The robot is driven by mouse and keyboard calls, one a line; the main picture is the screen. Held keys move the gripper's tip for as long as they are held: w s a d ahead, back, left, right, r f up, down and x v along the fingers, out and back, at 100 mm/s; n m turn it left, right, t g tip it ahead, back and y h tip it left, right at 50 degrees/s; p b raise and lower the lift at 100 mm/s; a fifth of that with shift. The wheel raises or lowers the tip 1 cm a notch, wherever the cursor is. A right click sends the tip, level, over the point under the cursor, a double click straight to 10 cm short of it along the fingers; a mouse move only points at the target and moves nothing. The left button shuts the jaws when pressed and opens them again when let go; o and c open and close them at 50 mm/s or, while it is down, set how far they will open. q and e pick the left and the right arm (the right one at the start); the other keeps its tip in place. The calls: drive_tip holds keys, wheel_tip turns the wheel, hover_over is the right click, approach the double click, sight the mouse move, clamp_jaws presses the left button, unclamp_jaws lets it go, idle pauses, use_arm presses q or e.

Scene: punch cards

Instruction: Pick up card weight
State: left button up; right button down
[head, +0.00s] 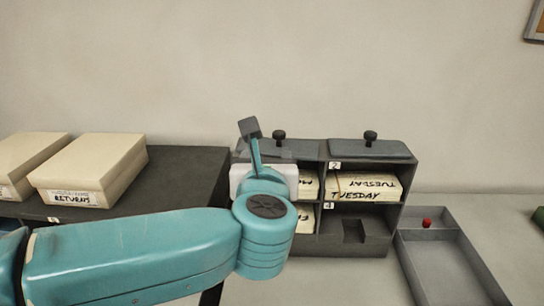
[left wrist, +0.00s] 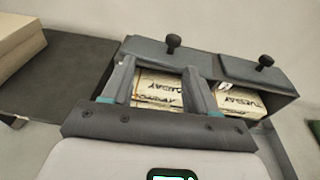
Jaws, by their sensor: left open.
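Two dark grey slabs with black knobs, which look like card weights, lie on top of the card rack. The left weight (head: 298,148) is partly hidden behind my left gripper (head: 256,138); the right weight (head: 370,149) is in clear view. In the left wrist view, the left weight (left wrist: 152,49) is just beyond the fingertips, and the right weight (left wrist: 250,72) is to its right. My left gripper (left wrist: 160,68) is open, its two fingers apart with nothing held. Cards in the rack show between the fingers. My right gripper is not in view.
The dark rack (head: 325,222) holds stacks of cards, one marked Tuesday (head: 365,188); its lower right compartment looks empty. A grey tray (head: 440,262) with a red ball (head: 427,223) stands at right. Cream boxes (head: 95,165) sit on a dark surface (head: 180,172) at left.

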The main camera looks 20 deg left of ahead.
sight(279, 134)
use_arm(q)
drive_tip(key=shift+s+d+r+h, duration=0.15)
drive_tip(key=shift+s+d+r, duration=0.05)
drive_tip(key=shift+d, duration=0.35)
drive_tip(key=shift+s+d+r+h, duration=0.15)
drive_tip(key=shift+d+r, duration=0.05)
drive_tip(key=shift+d, duration=0.35)
drive_tip(key=shift+w+a+f, duration=0.1)
drive_tip(key=shift+w, duration=0.1)
drive_tip(key=p+x, duration=0.1)
drive_tip(key=x, duration=0.4)
drive_tip(key=p+x, duration=0.2)
drive_tip(key=x, duration=0.3)
drive_tip(key=p+x, duration=0.1)
drive_tip(key=x, duration=0.5)
drive_tip(key=shift+r, duration=0.35)
drive_tip(key=shift+w, duration=0.1)
clamp_jaws()
